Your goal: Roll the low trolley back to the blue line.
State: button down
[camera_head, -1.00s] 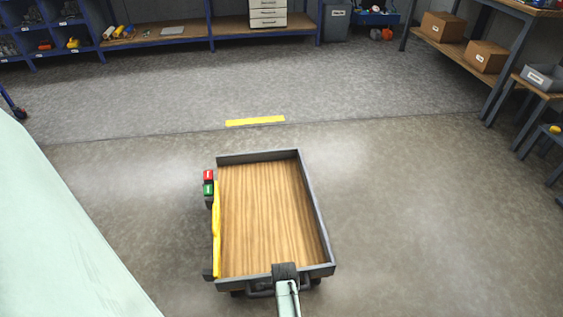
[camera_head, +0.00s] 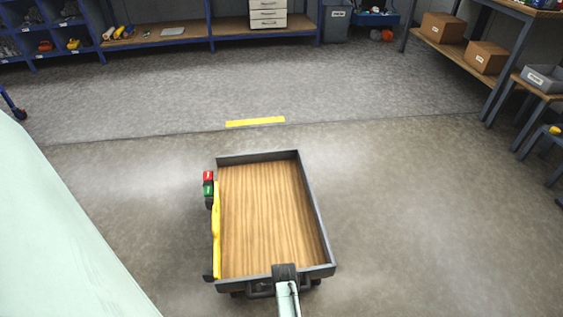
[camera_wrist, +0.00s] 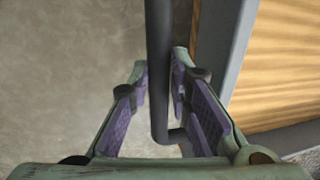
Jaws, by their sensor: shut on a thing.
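The low trolley (camera_head: 265,220) has a bare wooden deck with a grey rim and stands on the concrete floor. A yellow bar (camera_head: 216,235) and a red and a green button (camera_head: 208,183) are on its left side. My gripper (camera_head: 285,272) is at its near end, shut on the dark handle (camera_head: 258,292). In the wrist view my gripper (camera_wrist: 160,65) has its purple-padded fingers on both sides of the handle bar (camera_wrist: 158,100), with the trolley rim to the right. No blue line shows; a yellow line (camera_head: 255,122) lies beyond the trolley.
Blue shelving (camera_head: 210,30) runs along the back, with a grey bin (camera_head: 336,22) beside it. A bench with cardboard boxes (camera_head: 443,27) and low stools (camera_head: 540,95) stand at the right. The floor around the trolley is clear.

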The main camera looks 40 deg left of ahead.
jog(key=shift+d, duration=0.1)
jog(key=shift+s+d+f+p, duration=0.1)
jog(key=shift+s+d+p, duration=0.75)
jog(key=shift+p, duration=0.05)
jog(key=c, duration=1.5)
grip_release()
jog(key=shift+c, duration=0.2)
jog(key=shift+o, duration=0.3)
